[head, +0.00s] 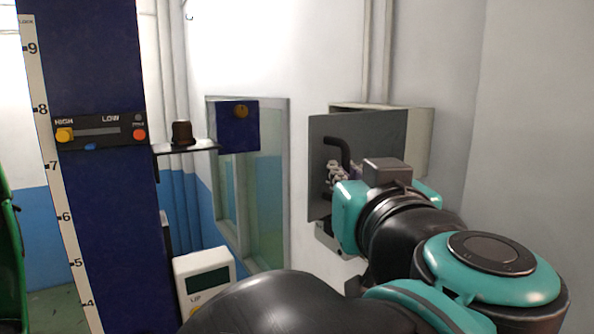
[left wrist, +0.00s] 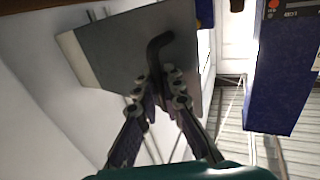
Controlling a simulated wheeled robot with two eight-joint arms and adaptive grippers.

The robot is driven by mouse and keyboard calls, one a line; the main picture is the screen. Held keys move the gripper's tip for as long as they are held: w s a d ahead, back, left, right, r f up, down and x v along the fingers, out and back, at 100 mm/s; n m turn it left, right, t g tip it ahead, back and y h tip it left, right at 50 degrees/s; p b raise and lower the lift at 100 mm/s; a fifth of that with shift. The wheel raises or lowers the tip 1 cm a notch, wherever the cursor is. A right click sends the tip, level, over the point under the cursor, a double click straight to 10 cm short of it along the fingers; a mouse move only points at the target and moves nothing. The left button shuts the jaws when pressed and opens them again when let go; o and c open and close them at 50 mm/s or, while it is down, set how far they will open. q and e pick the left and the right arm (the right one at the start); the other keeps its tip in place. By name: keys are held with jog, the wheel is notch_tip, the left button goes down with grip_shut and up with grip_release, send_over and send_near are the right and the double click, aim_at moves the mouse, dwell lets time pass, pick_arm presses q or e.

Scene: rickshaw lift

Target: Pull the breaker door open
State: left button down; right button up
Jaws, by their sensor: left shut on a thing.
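The breaker door (head: 330,130) is a flat dark grey panel on the front of a beige breaker box (head: 418,135) on the wall, right of centre in the head view. A black bent handle (head: 338,148) sticks out from the door. In the left wrist view the door (left wrist: 115,55) fills the upper middle, with the handle (left wrist: 157,48) running down between my fingers. My left gripper (head: 338,172) is shut on the lower part of the handle; it also shows in the left wrist view (left wrist: 163,92). My right gripper is out of view.
A dark blue lift column (head: 105,200) with a scale and a HIGH/LOW panel stands at the left. A small shelf (head: 185,147) juts from it. A white control box (head: 205,270) stands below. A window (head: 265,190) lies left of the breaker box.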

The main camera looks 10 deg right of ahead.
pick_arm(q)
jog(key=shift+r, duration=0.1)
jog(key=c, duration=1.9)
grip_release()
jog(key=shift+d, duration=0.1)
jog(key=s, duration=0.7)
jog(key=shift+s+a, duration=0.2)
jog(key=shift+a, duration=0.15)
